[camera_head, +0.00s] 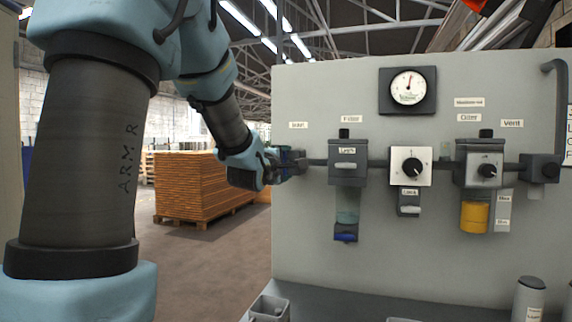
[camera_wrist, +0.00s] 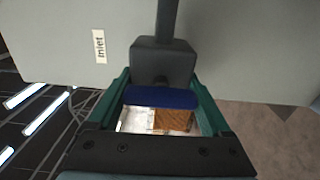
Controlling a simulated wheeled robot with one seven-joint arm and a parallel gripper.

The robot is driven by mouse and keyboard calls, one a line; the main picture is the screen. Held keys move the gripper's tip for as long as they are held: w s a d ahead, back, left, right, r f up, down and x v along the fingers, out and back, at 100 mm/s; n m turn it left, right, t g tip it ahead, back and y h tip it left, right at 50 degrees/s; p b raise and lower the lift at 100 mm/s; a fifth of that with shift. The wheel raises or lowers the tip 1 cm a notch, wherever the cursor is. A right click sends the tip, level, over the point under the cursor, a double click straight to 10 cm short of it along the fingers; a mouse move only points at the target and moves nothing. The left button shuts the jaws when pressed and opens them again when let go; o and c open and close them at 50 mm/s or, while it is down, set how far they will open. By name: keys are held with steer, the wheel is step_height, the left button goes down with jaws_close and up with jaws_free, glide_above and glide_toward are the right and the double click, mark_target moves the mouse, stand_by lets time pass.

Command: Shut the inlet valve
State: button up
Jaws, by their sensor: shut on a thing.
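The inlet valve is a dark grey block (camera_wrist: 163,60) on the end of a dark pipe, beside the "Inlet" label (camera_wrist: 100,46). Its blue handle (camera_wrist: 160,98) lies crosswise to the pipe in the wrist view. My gripper (camera_wrist: 160,92) has a green-padded finger at each end of the handle and is shut on it. In the head view my gripper (camera_head: 288,162) is at the left end of the panel's pipe, below the inlet label (camera_head: 298,126). There my gripper hides most of the valve and its handle.
The grey panel (camera_head: 330,230) carries a filter (camera_head: 347,172), a regulator knob (camera_head: 411,166), an oiler (camera_head: 478,165), a vent valve (camera_head: 541,168) and a gauge (camera_head: 408,88). A ledge (camera_head: 350,305) juts out below. Stacked pallets (camera_head: 200,188) stand behind on the left.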

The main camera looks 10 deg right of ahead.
steer(key=o, duration=1.2)
steer(key=shift+c, duration=0.2)
steer(key=b+v, duration=0.2)
steer(key=v, duration=0.8)
steer(key=shift+s+a, duration=0.15)
steer(key=shift+s, duration=0.25)
